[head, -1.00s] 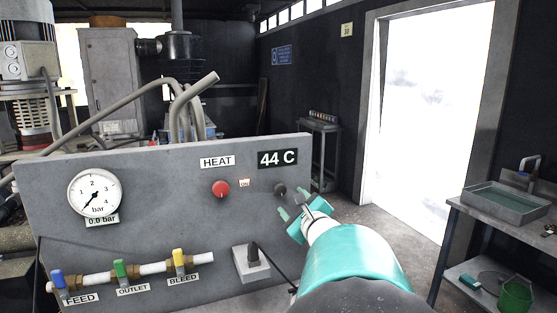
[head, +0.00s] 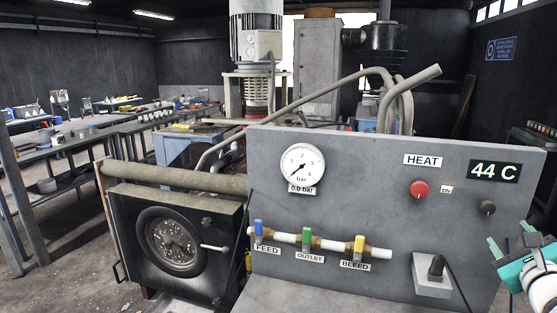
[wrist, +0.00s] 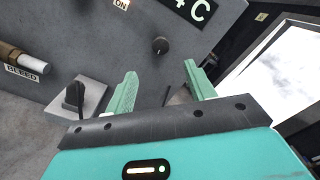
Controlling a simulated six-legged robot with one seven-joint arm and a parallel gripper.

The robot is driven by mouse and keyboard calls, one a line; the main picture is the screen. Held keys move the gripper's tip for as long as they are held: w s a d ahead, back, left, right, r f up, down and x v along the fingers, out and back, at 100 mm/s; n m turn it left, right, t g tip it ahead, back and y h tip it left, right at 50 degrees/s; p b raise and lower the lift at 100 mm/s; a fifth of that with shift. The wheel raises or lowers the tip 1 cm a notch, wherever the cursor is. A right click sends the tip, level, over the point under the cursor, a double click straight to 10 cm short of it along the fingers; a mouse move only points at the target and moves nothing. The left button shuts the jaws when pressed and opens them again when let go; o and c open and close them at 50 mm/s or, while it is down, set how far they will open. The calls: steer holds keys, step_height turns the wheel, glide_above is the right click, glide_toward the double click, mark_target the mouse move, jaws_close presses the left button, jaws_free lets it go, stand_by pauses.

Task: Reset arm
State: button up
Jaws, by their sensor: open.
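My gripper (head: 511,248) is at the lower right of the head view, in front of the right end of the grey control panel (head: 375,190). In the wrist view my gripper (wrist: 160,85) shows two teal fingers spread apart with nothing between them. A black knob (wrist: 160,46) shows beyond the fingers on the panel; it also shows in the head view (head: 488,208). The fingers look apart from the panel, though the exact gap is hard to tell. Most of my arm is outside the head view.
The panel carries a gauge (head: 302,166), a red HEAT button (head: 419,189), a 44 C display (head: 495,171), blue, green and yellow valves on a pipe (head: 288,238), and a black switch (head: 436,267). A round-windowed unit (head: 172,242) stands left. Workbenches (head: 60,145) line the far left.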

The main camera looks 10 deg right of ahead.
steer(key=w+a+f+n+g+y, duration=0.1)
steer(key=w+a+n+y, duration=0.25)
steer(key=a+n, duration=0.45)
steer(key=w+a+f+n+g+y, duration=0.1)
steer(key=w+a+f+n+y, duration=0.3)
steer(key=a, duration=0.7)
steer(key=w+a+r+n+g+y, duration=0.1)
steer(key=a+n+y, duration=0.4)
steer(key=a, duration=0.5)
steer(key=s+a+f+n+g+h, duration=0.3)
steer(key=s+a+f+n+g, duration=0.3)
steer(key=s+a+n, duration=0.6)
steer(key=shift+a+f+n+g, duration=0.45)
steer(key=shift+f+n, duration=0.25)
steer(key=shift+n, duration=1.6)
